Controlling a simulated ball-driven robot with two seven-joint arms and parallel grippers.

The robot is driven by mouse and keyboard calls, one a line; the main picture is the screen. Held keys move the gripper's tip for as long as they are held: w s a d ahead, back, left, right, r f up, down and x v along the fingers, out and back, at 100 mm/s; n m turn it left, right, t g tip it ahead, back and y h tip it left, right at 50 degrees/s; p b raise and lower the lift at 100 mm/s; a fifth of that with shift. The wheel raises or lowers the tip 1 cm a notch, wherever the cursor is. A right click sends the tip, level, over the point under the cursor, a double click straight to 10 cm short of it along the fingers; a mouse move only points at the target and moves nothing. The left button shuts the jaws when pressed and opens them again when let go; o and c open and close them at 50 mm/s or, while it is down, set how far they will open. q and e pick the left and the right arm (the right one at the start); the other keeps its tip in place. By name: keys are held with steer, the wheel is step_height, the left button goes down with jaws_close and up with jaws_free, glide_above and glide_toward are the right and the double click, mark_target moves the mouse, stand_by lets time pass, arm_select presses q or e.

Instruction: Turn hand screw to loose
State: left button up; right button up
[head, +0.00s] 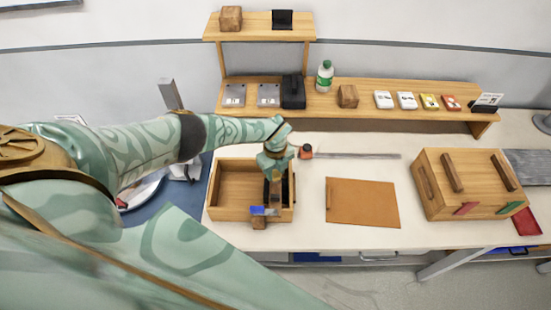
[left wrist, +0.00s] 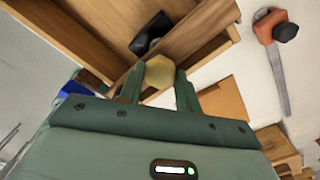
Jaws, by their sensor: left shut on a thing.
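My left gripper (head: 274,174) reaches down over the right end of an open wooden box (head: 228,188). In the left wrist view its two green fingers (left wrist: 160,88) are shut on a yellowish, many-sided wooden handle (left wrist: 159,71), which looks like the end of the hand screw. The wooden hand screw (head: 276,197) stands by the box's right end; its upper part is hidden by my gripper. How tight its jaws are cannot be told. My right gripper is not in view.
A brown board (head: 362,202) lies to the right, then a closed wooden box (head: 437,203). A wooden shelf (head: 340,108) with small items runs along the back.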

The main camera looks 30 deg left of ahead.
mark_target(275, 173)
arm_select(q)
steer(key=shift+n+p, duration=0.4)
steer(key=shift+n, duration=0.6)
steer(key=o, duration=1)
steer(key=shift+r, duration=0.1)
steer(key=shift+w+r+p, duration=0.1)
steer(key=shift+r+p, duration=0.25)
steer(key=shift+r, duration=0.05)
step_height(275, 173, up, 6)
steer(key=p, duration=0.3)
steer(key=shift+a, duration=0.1)
step_height(275, 173, up, 9)
steer(key=shift+r+p, duration=0.15)
steer(key=shift+p, duration=0.15)
